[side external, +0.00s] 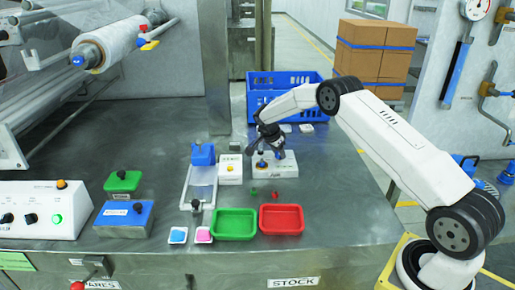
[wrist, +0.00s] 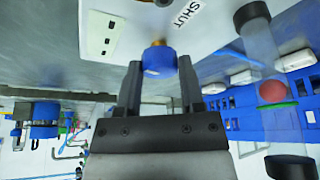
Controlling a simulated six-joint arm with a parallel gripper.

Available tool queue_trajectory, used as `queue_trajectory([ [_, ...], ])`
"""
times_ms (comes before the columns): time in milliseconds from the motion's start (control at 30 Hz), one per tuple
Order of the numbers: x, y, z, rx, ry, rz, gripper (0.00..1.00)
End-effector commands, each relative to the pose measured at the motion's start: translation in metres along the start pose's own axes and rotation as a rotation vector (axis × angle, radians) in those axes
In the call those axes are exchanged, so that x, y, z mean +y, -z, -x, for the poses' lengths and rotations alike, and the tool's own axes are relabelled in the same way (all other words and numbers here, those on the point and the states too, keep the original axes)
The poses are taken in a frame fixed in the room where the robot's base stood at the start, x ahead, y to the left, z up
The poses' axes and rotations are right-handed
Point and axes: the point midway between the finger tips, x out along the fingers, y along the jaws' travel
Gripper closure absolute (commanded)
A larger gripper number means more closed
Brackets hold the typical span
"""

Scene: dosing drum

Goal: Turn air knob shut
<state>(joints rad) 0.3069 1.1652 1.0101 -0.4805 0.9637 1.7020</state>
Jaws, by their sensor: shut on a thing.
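A white box (side external: 287,170) with small knobs stands on the bench under my gripper (side external: 266,150) in the side view. In the wrist view, the white box (wrist: 75,12) fills the top and carries a label reading SHUT (wrist: 182,14). A blue air knob (wrist: 158,62) with a brass-coloured base sticks out from it. My gripper (wrist: 160,70) has one finger on each side of the blue knob and is shut on it. The knob's pointer direction cannot be made out.
A white box with a yellow knob (side external: 230,169) stands just left. Green (side external: 235,236) and red (side external: 281,232) trays lie in front, with small red and green pieces behind them. A blue crate (side external: 262,108) stands behind.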

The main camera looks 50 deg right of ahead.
Motion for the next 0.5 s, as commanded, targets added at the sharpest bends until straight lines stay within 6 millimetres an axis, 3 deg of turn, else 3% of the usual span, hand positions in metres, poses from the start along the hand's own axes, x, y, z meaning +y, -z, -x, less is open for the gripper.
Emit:
queue_trajectory([
  [500, -0.0028, -0.0007, -0.0005, -0.002, -0.148, -0.356, 1.00],
])
